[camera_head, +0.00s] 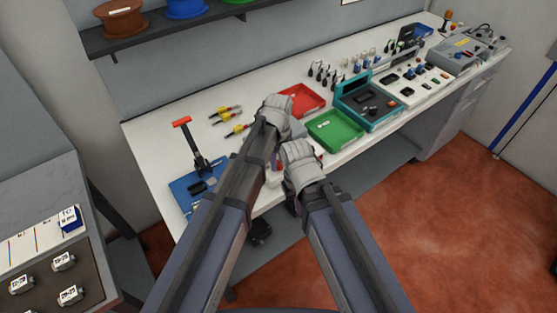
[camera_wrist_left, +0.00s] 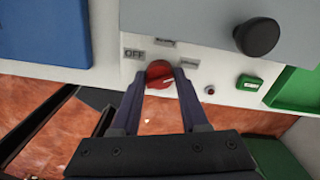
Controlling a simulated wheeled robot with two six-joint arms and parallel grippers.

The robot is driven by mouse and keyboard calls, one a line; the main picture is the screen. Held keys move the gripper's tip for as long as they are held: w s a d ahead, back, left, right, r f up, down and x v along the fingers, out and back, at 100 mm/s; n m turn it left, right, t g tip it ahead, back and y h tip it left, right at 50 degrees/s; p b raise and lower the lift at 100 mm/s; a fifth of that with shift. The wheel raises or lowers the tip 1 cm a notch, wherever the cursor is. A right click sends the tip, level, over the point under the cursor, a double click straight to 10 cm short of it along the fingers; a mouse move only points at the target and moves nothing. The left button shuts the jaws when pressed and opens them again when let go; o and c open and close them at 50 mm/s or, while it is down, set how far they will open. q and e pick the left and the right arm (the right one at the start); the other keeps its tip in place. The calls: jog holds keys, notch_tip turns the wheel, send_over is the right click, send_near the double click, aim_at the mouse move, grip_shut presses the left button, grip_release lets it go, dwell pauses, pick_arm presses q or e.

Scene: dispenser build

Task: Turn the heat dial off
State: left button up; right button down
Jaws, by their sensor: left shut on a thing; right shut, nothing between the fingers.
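The red heat dial (camera_wrist_left: 156,71) is on a white front panel in the left wrist view. A pale mark on it appears toward its lower right. An OFF label (camera_wrist_left: 134,54) is at its upper left, with other small labels above and to the right. My left gripper (camera_wrist_left: 160,80) has its two dark fingers on either side of the dial, shut on it. In the head view my left gripper (camera_head: 277,112) is over the bench's front part, its fingertips hidden. My right gripper (camera_head: 300,158) is just below and right of it, shut and empty.
The white bench (camera_head: 150,135) carries a blue mat (camera_head: 185,190) with a red-handled press, several yellow-handled tools, a red tray (camera_head: 312,97), a green tray (camera_head: 335,128) and a teal box (camera_head: 385,118). A black knob (camera_wrist_left: 257,37) sits above right of the dial.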

pick_arm(q)
grip_shut()
jog(key=n, duration=0.5)
jog(key=shift+n, duration=0.4)
jog(key=n, duration=0.5)
jog(key=shift+n, duration=0.3)
jog(key=n, duration=1.2)
jog(key=shift+n, duration=0.4)
